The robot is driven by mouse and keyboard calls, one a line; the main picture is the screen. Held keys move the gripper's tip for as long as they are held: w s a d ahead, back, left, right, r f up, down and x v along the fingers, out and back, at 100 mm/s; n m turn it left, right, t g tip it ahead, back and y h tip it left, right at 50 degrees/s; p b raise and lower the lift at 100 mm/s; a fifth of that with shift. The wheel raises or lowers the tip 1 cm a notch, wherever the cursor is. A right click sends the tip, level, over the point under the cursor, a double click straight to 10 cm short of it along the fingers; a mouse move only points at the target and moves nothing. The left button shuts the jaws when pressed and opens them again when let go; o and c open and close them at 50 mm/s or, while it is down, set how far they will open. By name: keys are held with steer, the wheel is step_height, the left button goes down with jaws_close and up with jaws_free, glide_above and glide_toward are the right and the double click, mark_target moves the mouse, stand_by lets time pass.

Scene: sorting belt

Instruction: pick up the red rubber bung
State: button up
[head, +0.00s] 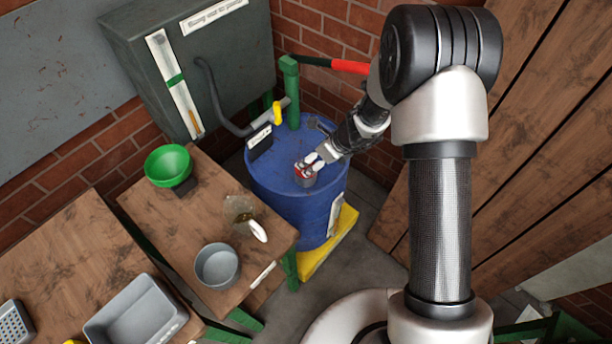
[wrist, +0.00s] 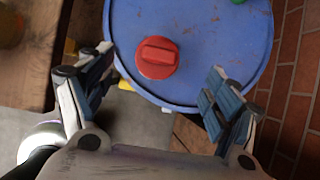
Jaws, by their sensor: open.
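The red rubber bung (wrist: 157,58) sits on the top of the blue drum (wrist: 200,30), near the drum's edge closest to my gripper. It is round with a raised grip bar across it. My gripper (wrist: 158,95) is open and empty, its two fingers spread wide on either side, with the bung between and beyond the fingertips. In the head view my gripper (head: 313,163) is over the top of the blue drum (head: 300,205), and the bung (head: 304,175) shows partly behind the fingers. I cannot tell the exact gap between fingers and bung.
A wooden table (head: 150,215) to the left holds a green bowl (head: 168,164), a clear jug (head: 238,208) and a grey pot (head: 217,265). Brick wall and wooden planks (head: 540,130) stand close on the right.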

steer(key=b+x, duration=0.2)
steer(key=x, duration=0.5)
steer(key=shift+w+a+f, duration=0.15)
steer(key=shift+a+f, duration=0.05)
steer(key=shift+f, duration=0.1)
steer(key=shift+r, duration=0.1)
steer(key=c, duration=1.5)
